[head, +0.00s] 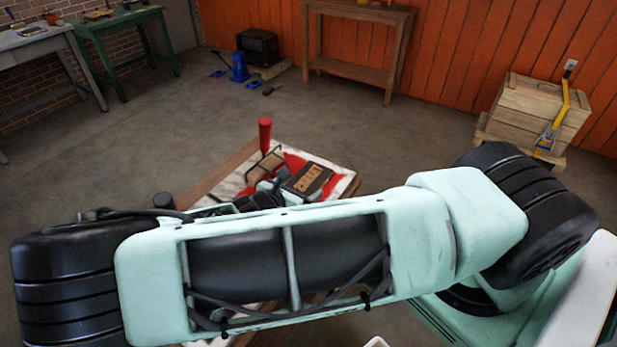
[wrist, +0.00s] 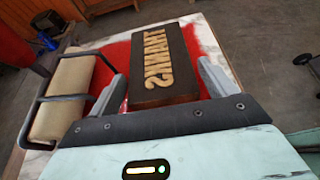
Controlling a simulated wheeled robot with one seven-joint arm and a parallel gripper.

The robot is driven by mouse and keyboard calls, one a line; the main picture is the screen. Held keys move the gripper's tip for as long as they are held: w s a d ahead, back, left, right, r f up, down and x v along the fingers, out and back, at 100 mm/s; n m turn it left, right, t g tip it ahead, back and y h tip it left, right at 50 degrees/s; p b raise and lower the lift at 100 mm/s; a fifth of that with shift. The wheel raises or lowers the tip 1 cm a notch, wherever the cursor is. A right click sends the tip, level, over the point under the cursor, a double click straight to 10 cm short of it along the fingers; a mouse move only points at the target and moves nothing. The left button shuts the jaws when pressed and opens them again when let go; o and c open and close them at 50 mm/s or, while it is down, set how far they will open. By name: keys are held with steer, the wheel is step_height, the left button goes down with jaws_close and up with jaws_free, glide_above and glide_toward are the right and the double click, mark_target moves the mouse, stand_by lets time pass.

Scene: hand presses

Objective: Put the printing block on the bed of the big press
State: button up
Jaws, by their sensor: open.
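The printing block (wrist: 166,62) is a dark brown slab with raised, pale, mirrored letters on its face. It lies on a pale slab (wrist: 229,27) with a red patch under and around the block. My gripper (wrist: 162,78) is open, with one finger along each long side of the block's near end. I cannot tell whether either finger touches it. In the head view the block (head: 306,183) lies on the table just beyond my arm, which hides part of the table. I cannot make out the big press in either view.
A wooden crate (head: 528,108) stands at right, a wooden table (head: 358,30) at the back. Open floor surrounds the work table.

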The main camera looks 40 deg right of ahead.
steer(key=shift+w+d+f, duration=0.15)
steer(key=shift+d+f, duration=0.05)
steer(key=shift+d, duration=0.25)
steer(key=c, duration=0.9)
steer(key=shift+c, duration=0.9)
steer(key=shift+r, duration=0.15)
